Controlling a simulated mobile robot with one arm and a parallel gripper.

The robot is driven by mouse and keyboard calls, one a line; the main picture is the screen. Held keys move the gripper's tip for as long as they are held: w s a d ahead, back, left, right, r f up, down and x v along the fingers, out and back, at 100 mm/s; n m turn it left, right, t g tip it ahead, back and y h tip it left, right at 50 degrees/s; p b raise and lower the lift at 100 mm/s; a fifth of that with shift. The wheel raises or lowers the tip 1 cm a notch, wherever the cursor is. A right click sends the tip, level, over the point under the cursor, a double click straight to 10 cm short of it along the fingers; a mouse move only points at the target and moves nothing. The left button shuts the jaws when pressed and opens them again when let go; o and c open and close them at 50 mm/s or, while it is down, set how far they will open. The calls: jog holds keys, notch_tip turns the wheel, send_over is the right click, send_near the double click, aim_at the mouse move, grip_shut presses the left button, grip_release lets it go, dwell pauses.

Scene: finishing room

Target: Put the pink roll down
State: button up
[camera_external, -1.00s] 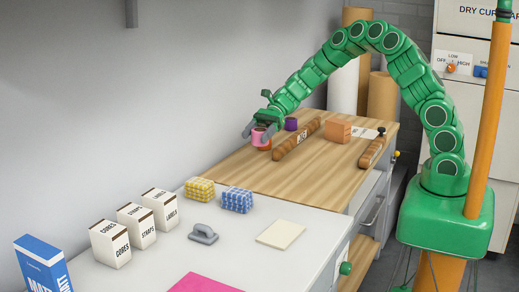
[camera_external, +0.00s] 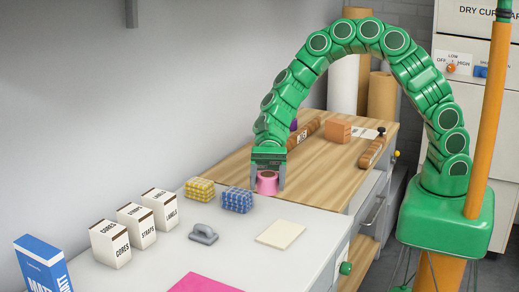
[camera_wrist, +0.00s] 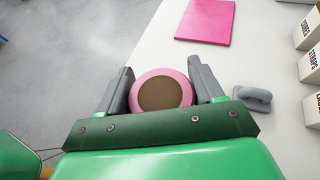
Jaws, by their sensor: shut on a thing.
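The pink roll (camera_external: 267,183) has a pink rim and a brown round end. It is between the two grey fingers of my gripper (camera_external: 268,180), which are shut on it. In the external view it is at the front part of the wooden worktop (camera_external: 228,167), near the seam with the white counter. I cannot tell whether its underside touches the wood. In the wrist view the roll (camera_wrist: 162,92) sits between the fingers with its brown end facing the camera.
On the white counter (camera_external: 232,254) are a blue checked block (camera_external: 237,200), a yellow checked block (camera_external: 199,190), a grey handled tool (camera_external: 203,234), a cream pad (camera_external: 281,235) and a pink sheet (camera_external: 208,283). White boxes (camera_external: 136,226) line the wall. Brown rolls (camera_external: 371,152) lie farther back.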

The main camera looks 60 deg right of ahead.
jog(key=s+a+n+g+h, duration=0.1)
jog(key=s+a+n+g, duration=0.1)
jog(key=s+a, duration=0.55)
jog(key=w+a+f, duration=0.2)
jog(key=a+f, duration=0.1)
jog(key=w+a+f, duration=0.2)
jog(key=a+f, duration=0.1)
jog(key=w+a+f, duration=0.2)
jog(key=a+f, duration=0.1)
jog(key=shift+w, duration=0.35)
jog(key=shift+w+a+f, duration=0.1)
jog(key=shift+a+f, duration=0.1)
jog(key=shift+f, duration=0.25)
jog(key=shift+w+a+f, duration=0.1)
jog(key=shift+a+f, duration=0.05)
jog(key=shift+f, duration=1.4)
jog(key=o, duration=1.1)
jog(key=shift+f, duration=0.15)
